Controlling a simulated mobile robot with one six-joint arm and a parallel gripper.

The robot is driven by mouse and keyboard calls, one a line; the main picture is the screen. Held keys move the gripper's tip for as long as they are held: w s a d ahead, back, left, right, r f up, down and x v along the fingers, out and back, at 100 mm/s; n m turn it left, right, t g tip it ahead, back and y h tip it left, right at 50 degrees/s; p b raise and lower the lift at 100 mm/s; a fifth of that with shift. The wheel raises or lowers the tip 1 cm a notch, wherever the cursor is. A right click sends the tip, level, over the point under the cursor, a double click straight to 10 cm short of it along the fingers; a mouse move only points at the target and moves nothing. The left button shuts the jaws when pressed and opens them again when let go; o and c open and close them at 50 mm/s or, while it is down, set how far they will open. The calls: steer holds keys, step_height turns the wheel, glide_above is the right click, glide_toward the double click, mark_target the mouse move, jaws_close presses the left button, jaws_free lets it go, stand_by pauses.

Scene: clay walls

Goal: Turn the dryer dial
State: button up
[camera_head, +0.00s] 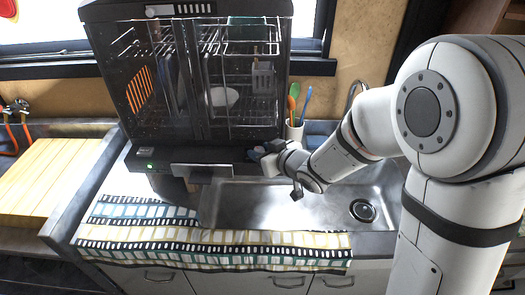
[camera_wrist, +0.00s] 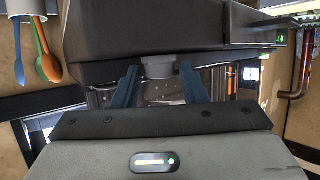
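The dryer (camera_head: 140,128) is a dark glass-sided cabinet with racks and dishes inside, standing at the back of the counter. Its dark base panel also shows in the wrist view (camera_wrist: 200,25), which looks upside down. A small grey dial (camera_wrist: 158,66) sticks out from the panel's edge there. My gripper (camera_head: 258,153) is at the right end of the dryer's base. In the wrist view my gripper (camera_wrist: 160,72) is open, its two blue fingertips on either side of the dial. A narrow gap seems to show on each side; contact is unclear. My gripper hides the dial in the head view.
A cup of utensils (camera_head: 294,130) stands right of the dryer, close to my gripper. The steel sink (camera_head: 270,205) lies below my arm. A patterned towel (camera_head: 200,243) covers the front edge. A wooden board (camera_head: 45,178) lies at the left.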

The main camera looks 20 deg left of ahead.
steer(key=v, duration=0.7)
steer(key=shift+s+d, duration=0.2)
steer(key=shift+s, duration=0.05)
steer(key=shift+d+r, duration=0.1)
